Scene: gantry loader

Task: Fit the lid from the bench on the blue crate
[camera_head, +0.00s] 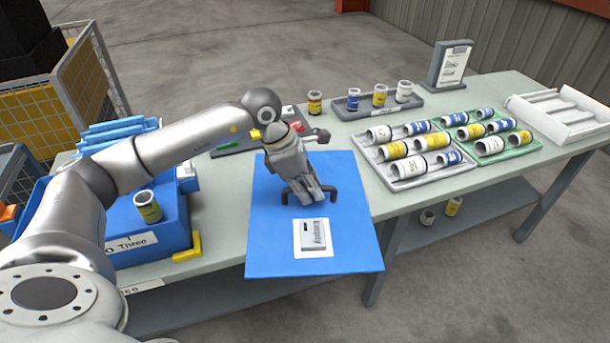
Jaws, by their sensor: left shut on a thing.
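The flat blue lid (345,222) with a white label is under my left gripper (308,193), over the front of the bench and past its front edge. My left gripper is shut on the lid near its middle; its fingers hide the exact hold. The blue crate (168,236), marked "Three", stands at the bench's left end, left of the lid and apart from it. My left arm covers much of the crate. A yellow-labelled can (147,206) shows at the crate; I cannot tell how deep it sits. My right gripper is not in view.
On the bench (340,135) are a grey tray (372,152) and a green tray (497,157) of cans, a can rack (352,113), a sign (449,65) and a white tray (548,128). A yellow corner piece (188,250) lies by the crate. A mesh cage (84,85) stands left.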

